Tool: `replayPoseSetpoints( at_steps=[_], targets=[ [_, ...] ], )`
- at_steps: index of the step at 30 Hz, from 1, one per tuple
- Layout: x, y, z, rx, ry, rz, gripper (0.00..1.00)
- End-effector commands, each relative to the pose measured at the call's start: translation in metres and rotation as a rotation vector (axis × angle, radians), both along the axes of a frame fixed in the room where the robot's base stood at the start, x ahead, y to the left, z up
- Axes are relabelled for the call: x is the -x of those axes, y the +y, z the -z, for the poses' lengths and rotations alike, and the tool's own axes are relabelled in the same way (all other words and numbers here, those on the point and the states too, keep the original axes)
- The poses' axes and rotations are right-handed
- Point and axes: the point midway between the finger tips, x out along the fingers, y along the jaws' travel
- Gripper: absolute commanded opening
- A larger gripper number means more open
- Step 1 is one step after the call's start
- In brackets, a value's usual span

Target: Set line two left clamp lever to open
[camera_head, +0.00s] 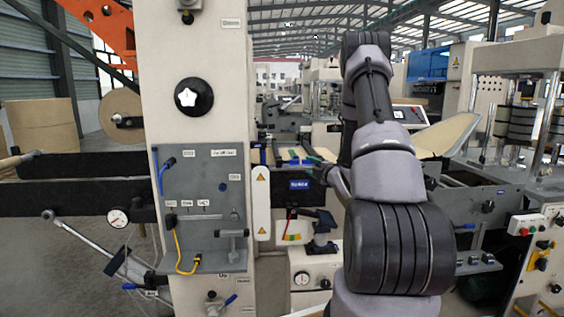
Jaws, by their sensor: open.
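A grey control panel (203,165) is fixed to the cream machine column (185,55), left of centre. It carries a slotted scale (197,217) with small labels, a blue-handled lever (166,166) at its upper left and a grey T-shaped lever (232,243) at its lower right. I cannot tell which lever is the line two left clamp lever, as the labels are too small to read. My gripper (328,180) is partly visible right of the panel, left of my arm. It is open, apart from the panel, and partly hidden by my arm.
A pressure gauge (117,218) and a long grey bar (85,238) are at the left. A yellow cable (180,255) hangs from the panel. A red-and-green button box (525,224) stands at the right.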

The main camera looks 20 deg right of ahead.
Motion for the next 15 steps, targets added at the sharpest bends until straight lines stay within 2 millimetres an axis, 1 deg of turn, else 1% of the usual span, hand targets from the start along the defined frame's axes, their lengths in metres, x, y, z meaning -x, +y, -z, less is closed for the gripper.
replayPoseSetpoints(
  at_steps=[1, 3, 5, 7, 11, 15],
  targets=[
    [0.002, -0.001, 0.008, 0.019, -0.011, -0.011, 0.55],
    [0.002, 0.000, 0.012, 0.037, -0.024, -0.024, 0.55],
    [0.000, 0.001, 0.013, 0.046, -0.031, -0.030, 0.55],
    [-0.005, 0.002, 0.013, 0.048, -0.034, -0.032, 0.55],
    [-0.026, 0.006, 0.013, 0.046, -0.034, -0.033, 0.55],
    [-0.053, 0.009, 0.013, 0.046, -0.034, -0.033, 0.55]
  ],
)
